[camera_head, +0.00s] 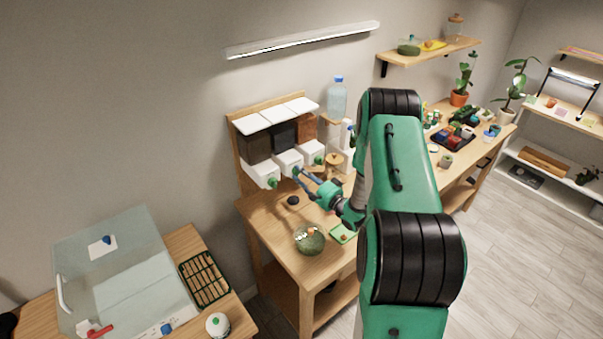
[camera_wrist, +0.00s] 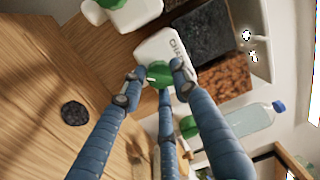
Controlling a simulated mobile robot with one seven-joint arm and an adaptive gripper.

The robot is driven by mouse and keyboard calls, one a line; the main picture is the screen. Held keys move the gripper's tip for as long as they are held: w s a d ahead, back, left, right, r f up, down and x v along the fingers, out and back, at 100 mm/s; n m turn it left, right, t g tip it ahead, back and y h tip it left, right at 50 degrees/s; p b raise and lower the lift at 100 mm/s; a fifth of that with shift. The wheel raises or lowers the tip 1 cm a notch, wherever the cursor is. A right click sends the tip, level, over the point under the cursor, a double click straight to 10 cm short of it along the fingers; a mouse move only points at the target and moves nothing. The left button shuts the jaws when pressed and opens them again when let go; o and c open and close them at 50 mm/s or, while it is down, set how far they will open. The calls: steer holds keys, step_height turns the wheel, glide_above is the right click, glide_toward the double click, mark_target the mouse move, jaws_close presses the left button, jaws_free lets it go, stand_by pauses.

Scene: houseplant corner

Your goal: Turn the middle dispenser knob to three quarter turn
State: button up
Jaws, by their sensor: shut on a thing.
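The wall dispenser unit (camera_head: 240,165) has three white spouts, each with a green knob. The middle dispenser (camera_head: 287,158) holds dark material, and its white front shows lettering in the wrist view (camera_wrist: 160,48). Its green knob (camera_wrist: 158,73) sits between my fingertips. My gripper (camera_wrist: 155,78) is shut on this knob, with blue fingers on either side of it; it also shows in the head view (camera_head: 299,172). The left knob (camera_head: 273,183) and right knob (camera_head: 318,160) are free. The fingers cover part of the middle knob, so its turn angle cannot be told.
On the wooden bench (camera_head: 272,222) lie a small dark disc (camera_head: 293,200), a glass bowl (camera_head: 309,240) and a green tray (camera_head: 343,233). A clear bottle (camera_head: 337,98) with a blue cap stands right of the dispensers. Potted plants and trays fill the far bench.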

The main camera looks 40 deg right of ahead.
steer(key=shift+d+r+m+h+p, duration=0.1)
steer(key=shift+m+h+p, duration=0.35)
steer(key=shift+m, duration=1.7)
steer(key=shift+d+r+m+h+p, duration=0.15)
steer(key=shift+m+p, duration=0.6)
steer(key=shift+m, duration=1.4)
steer(key=shift+f, duration=0.15)
steer(key=o, duration=1.1)
steer(key=shift+f, duration=0.15)
steer(key=shift+a, duration=0.1)
